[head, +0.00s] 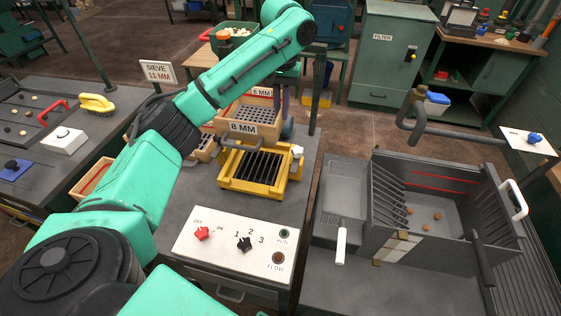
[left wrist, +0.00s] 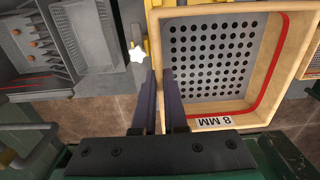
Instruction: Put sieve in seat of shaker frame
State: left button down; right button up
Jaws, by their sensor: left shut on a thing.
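The sieve (head: 240,131) is a wooden box labelled 8 MM; the left wrist view shows its perforated grey plate (left wrist: 208,60) and a red line around the inside. My left gripper (head: 281,97) is shut on one side wall of the sieve; its dark fingers also show in the left wrist view (left wrist: 160,85). The yellow shaker frame (head: 293,187) stands on the grey bench with dark parallel bars in its seat. In the head view the sieve appears just above and behind the frame, roughly level. I cannot tell whether they touch. My right gripper is not in view.
A white panel (head: 231,245) with red and black knobs lies before the frame. A sign (head: 158,73) reads SIEVE 11 MM. Another wooden box (head: 206,148) is left of the held sieve, partly hidden by my arm. A grey slotted bin (head: 450,185) stands at right.

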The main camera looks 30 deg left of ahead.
aim_at(281, 128)
pick_arm(q)
jog(key=f, duration=0.4)
jog(key=shift+s+a+f+b, duration=0.2)
jog(key=shift+f+b, duration=0.1)
jog(key=shift+f, duration=0.1)
jog(key=f+p, duration=0.1)
jog(key=f, duration=0.5)
jog(key=f+p, duration=0.1)
jog(key=f, duration=0.6)
jog(key=shift+w+d+f, duration=0.1)
jog(key=shift+w+f, duration=0.1)
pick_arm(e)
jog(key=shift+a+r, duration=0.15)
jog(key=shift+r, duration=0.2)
pick_arm(q)
jog(key=shift+f, duration=0.1)
jog(key=c, duration=1)
grip_release()
jog(key=shift+o, duration=0.2)
notch_tip(281, 128, up, 12)
jog(key=p, duration=1.3)
jog(key=shift+r+p, duration=0.25)
jog(key=shift+p, duration=0.1)
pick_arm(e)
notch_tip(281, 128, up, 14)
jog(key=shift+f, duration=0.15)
pick_arm(q)
jog(key=shift+f, duration=0.15)
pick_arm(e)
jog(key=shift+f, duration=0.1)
